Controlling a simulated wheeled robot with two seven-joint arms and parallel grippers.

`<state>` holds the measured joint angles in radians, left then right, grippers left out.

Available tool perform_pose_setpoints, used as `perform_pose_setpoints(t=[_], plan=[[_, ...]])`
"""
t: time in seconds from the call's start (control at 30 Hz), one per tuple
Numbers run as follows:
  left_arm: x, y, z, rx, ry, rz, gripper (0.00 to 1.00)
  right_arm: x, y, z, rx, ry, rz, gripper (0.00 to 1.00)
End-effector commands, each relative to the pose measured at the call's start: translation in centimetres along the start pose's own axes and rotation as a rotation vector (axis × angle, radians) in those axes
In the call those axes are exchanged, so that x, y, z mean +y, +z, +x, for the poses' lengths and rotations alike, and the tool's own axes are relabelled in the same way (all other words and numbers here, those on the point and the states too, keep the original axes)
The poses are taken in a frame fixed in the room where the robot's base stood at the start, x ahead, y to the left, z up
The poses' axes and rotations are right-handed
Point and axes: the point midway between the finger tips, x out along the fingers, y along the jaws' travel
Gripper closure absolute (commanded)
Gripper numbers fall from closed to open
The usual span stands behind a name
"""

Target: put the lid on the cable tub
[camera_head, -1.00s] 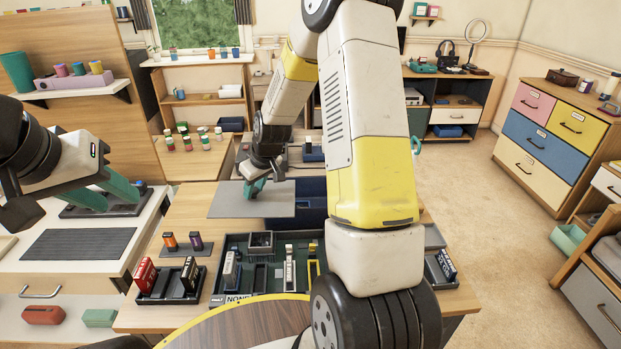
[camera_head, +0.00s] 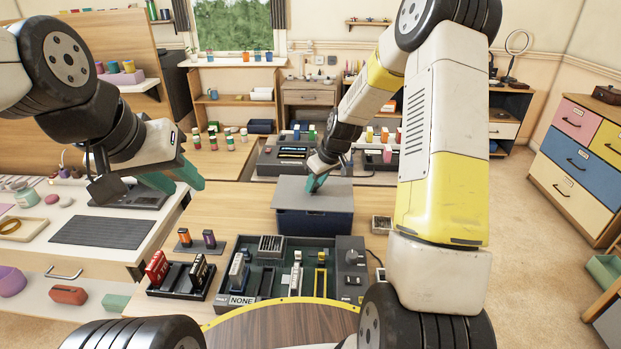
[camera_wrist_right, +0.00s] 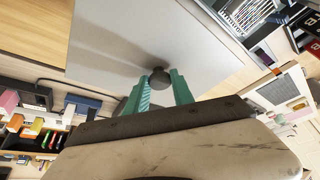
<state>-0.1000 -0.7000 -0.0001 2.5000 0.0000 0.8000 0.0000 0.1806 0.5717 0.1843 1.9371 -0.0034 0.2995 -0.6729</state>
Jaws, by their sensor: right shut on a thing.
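The lid (camera_head: 290,192) is a flat grey plate with a dark round knob (camera_wrist_right: 159,77). It lies level over the mouth of the dark blue cable tub (camera_head: 315,222), covering its top from this side. I cannot tell whether it rests on the rim all round or sits slightly above it. My right gripper (camera_head: 316,184) is over the lid, its teal fingers shut on the knob; the right wrist view shows the fingertips (camera_wrist_right: 158,88) at the knob. My left gripper (camera_head: 178,180) is open and empty, over the left counter's edge, away from the tub.
A dark tray (camera_head: 262,290) marked NONE stands in front of the tub, with a holder of red and black items (camera_head: 180,275) at its left. A small box (camera_head: 381,224) sits right of the tub. Wooden table left of the tub is clear.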

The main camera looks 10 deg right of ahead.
Motion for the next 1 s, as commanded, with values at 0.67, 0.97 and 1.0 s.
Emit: perform_pose_setpoints(t=[0.67,0.97,1.0], plan=[[0.0,0.0,0.0,0.000,0.000,0.000,0.64,2.3,0.3,4.0,0.000,0.001,0.002,1.00],[0.0,0.0,0.0,0.000,0.000,0.000,0.64,2.2,0.5,4.4,-0.001,0.000,0.001,0.65],[0.0,0.0,0.0,0.000,0.000,0.000,0.64,2.2,0.5,4.3,-0.001,0.000,0.001,0.57]])
